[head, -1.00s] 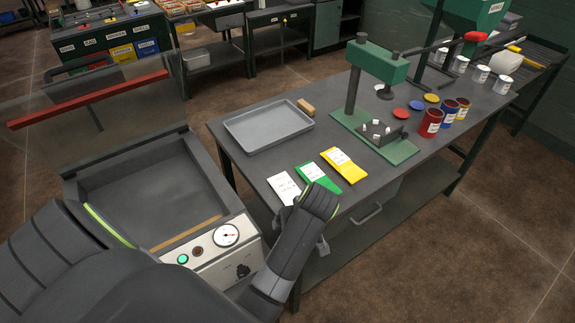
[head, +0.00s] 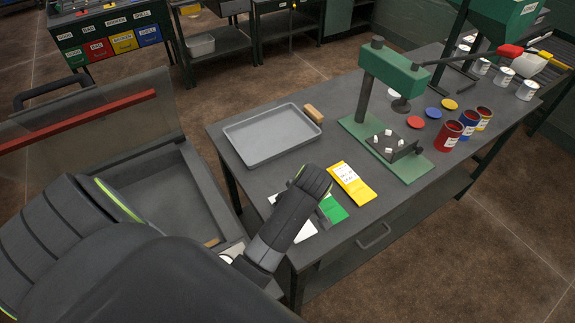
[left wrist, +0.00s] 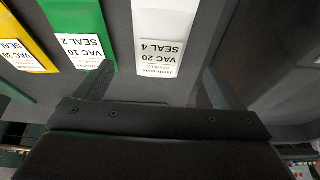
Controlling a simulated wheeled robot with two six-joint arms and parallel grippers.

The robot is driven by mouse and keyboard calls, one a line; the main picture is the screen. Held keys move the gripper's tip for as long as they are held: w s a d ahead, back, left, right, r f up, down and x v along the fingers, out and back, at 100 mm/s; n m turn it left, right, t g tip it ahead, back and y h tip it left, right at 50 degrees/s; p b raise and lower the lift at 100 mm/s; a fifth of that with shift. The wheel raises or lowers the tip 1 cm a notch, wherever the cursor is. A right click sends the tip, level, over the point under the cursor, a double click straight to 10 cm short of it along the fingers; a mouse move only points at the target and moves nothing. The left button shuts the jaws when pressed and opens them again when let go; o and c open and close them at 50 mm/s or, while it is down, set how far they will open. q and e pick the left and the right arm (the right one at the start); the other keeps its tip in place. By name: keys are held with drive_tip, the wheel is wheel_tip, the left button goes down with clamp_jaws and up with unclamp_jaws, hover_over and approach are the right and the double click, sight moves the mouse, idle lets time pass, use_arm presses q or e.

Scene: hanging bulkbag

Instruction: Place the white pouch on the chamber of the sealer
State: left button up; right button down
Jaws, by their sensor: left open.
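The white pouch (head: 305,233) lies on the grey table near its left front corner, partly hidden by my left arm in the head view. In the left wrist view the white pouch (left wrist: 160,38) shows its label, "VAC 20 SEAL 4". My left gripper (left wrist: 154,88) is open, its two fingers spread to either side of the pouch's near end; I cannot tell whether they touch it. The sealer's chamber (head: 165,195) is open and empty where I see it, left of the table, with its red-barred lid (head: 85,118) raised. My right gripper is not in view.
A green pouch (head: 333,209) and a yellow pouch (head: 351,184) lie right of the white one. A grey tray (head: 268,136) and a green press (head: 395,70) stand behind. My arm covers the sealer's front panel.

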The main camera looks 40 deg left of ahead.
use_arm(q)
drive_tip(key=shift+w+a+f, duration=0.15)
drive_tip(key=shift+f, duration=0.5)
drive_tip(key=p+x, duration=0.1)
drive_tip(key=x, duration=0.2)
drive_tip(key=shift+w+a+f+p, duration=0.1)
drive_tip(key=shift+a+f+p, duration=0.05)
drive_tip(key=shift+a+p, duration=0.2)
drive_tip(key=shift+a+f, duration=0.2)
drive_tip(key=shift+f, duration=0.4)
drive_tip(key=shift+w+f, duration=0.1)
drive_tip(key=shift+f, duration=0.05)
drive_tip(key=shift+c, duration=0.5)
drive_tip(key=c, duration=1.1)
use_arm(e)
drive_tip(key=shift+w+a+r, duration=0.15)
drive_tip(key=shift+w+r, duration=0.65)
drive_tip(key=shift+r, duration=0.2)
